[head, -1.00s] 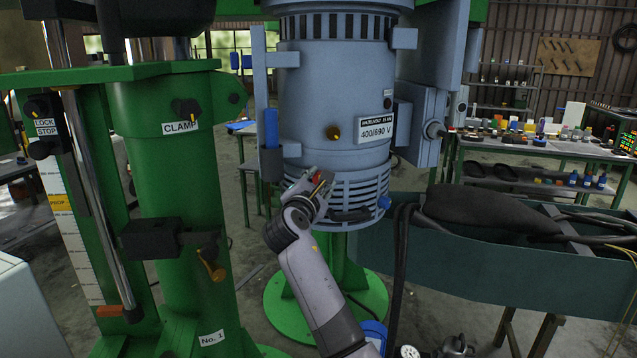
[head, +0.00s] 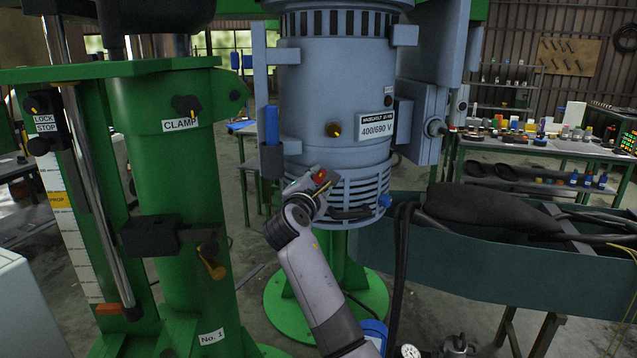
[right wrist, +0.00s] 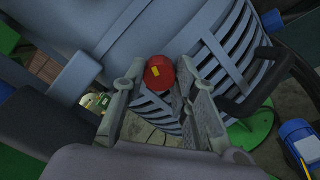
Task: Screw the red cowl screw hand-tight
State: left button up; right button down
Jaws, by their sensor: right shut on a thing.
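The red cowl screw (head: 320,174) sits at the slatted cowl (head: 362,190) low on the blue-grey motor (head: 330,100). In the right wrist view its round red head (right wrist: 160,72) with a yellow mark lies between my fingertips. My right gripper (head: 323,181) reaches up from below and is shut on the screw's head. Its two fingers also show in the right wrist view (right wrist: 160,84), one on each side of the head. The screw's shank and seat are hidden. My left gripper is not in view.
A blue knob (head: 385,201) sits on the cowl's right side. A green clamp column (head: 178,200) stands left. A dark teal trough (head: 470,250) with thick black cables stands right. Black cables hang beside the motor. Benches with small parts (head: 545,150) stand behind.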

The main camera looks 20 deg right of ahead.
jog(key=m+b, duration=0.2)
jog(key=m, duration=0.3)
jog(key=shift+f+m+b, duration=0.1)
jog(key=shift+m+b, duration=0.2)
jog(key=shift+b, duration=0.1)
jog(key=m+b, duration=0.3)
jog(key=m, duration=0.2)
jog(key=m+b, duration=0.3)
jog(key=m, duration=0.2)
jog(key=shift+m, duration=0.4)
jog(key=shift+m+b, duration=0.95)
jog(key=shift+m, duration=1.05)
jog(key=c, duration=1.3)
grip_release()
